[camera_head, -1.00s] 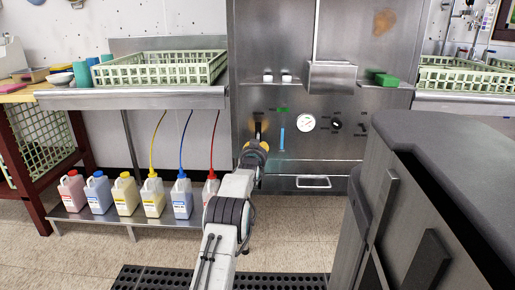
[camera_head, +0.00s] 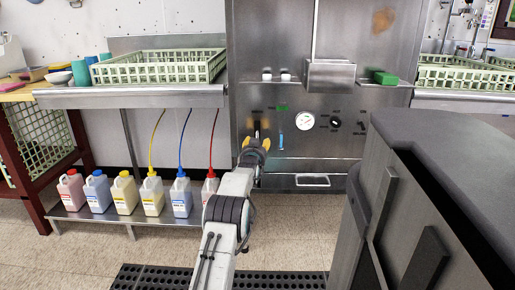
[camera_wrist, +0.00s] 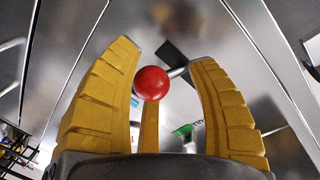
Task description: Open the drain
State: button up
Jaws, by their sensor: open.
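A red ball knob (camera_wrist: 152,83) on a thin metal rod shows in the wrist view, and a black part (camera_wrist: 174,56) lies behind it. The knob appears between the spread yellow fingers of my gripper (camera_wrist: 165,70) and covers the tip of a finger behind it. I see no finger closed on it; whether any touches it I cannot tell. In the head view my gripper (camera_head: 256,143) is at the left of the steel machine's control panel (camera_head: 330,155), just below a dark control (camera_head: 257,126). The red knob is not visible there. Which control is the drain I cannot read.
A dial gauge (camera_head: 305,121), a blue strip (camera_head: 281,140) and a black knob (camera_head: 335,122) sit right of my gripper. A steel handle (camera_head: 312,181) is below. Jugs with hoses (camera_head: 181,196) stand on a low shelf to the left. Racks (camera_head: 160,68) lie above.

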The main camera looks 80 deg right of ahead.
jog(key=shift+a, duration=0.15)
jog(key=a+r, duration=0.1)
jog(key=a, duration=1)
jog(key=shift+w+a, duration=0.15)
jog(key=shift+a, duration=0.2)
dwell(0.9)
